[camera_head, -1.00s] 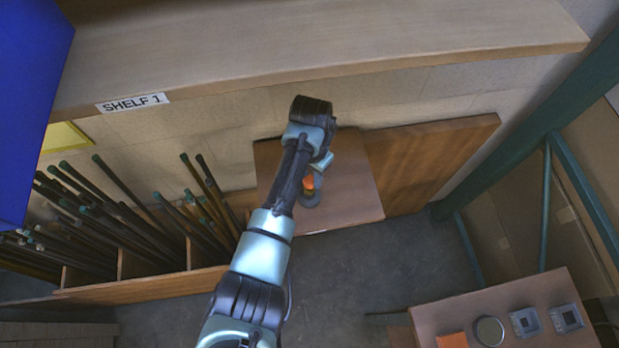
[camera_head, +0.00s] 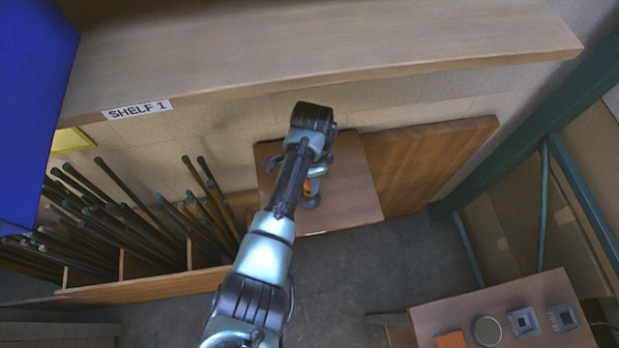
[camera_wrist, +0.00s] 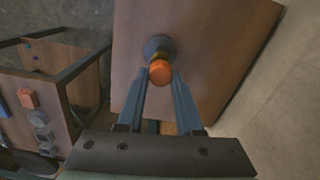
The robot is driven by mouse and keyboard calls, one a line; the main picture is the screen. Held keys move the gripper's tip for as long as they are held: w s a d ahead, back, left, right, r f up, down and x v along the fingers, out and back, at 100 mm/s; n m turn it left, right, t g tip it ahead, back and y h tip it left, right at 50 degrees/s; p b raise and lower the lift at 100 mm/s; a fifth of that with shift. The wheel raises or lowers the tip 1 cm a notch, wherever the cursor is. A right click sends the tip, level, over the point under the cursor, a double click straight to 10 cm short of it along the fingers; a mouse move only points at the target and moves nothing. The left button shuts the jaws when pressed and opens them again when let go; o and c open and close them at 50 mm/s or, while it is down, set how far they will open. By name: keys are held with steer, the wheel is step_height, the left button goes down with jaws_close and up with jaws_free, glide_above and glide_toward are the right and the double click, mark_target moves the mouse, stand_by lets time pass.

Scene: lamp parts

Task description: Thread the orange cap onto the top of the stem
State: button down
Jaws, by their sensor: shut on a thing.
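The orange cap (camera_wrist: 160,72) is between the fingertips of my gripper (camera_wrist: 161,77) in the wrist view, and my gripper is shut on it. The round grey base (camera_wrist: 158,44) is directly beyond the cap and stands on the brown board. In the head view the cap (camera_head: 307,185) shows as a small orange patch below my gripper (camera_head: 311,182), just above the base (camera_head: 311,202). The stem is mostly hidden behind the cap and fingers. I cannot tell how far the cap sits on the stem.
A wooden table (camera_head: 350,200) carries the lamp, below the long shelf (camera_head: 330,50). A rack of dark rods (camera_head: 120,215) stands at left. A second table (camera_head: 470,310) at lower right holds an orange piece (camera_head: 451,340), a round part (camera_head: 488,331) and two square parts.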

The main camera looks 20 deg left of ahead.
steer(key=shift+s+f, duration=0.25)
steer(key=shift+m, duration=0.3)
steer(key=c, duration=1)
jaws_free()
steer(key=shift+m, duration=0.4)
steer(key=o, duration=0.5)
steer(key=shift+w, duration=0.1)
steer(key=shift+r, duration=0.1)
steer(key=shift+w+r, duration=0.1)
steer(key=shift+r, duration=0.2)
step_height(320, 180, up, 12)
steer(key=shift+r+b, duration=0.2)
steer(key=shift+b, duration=0.8)
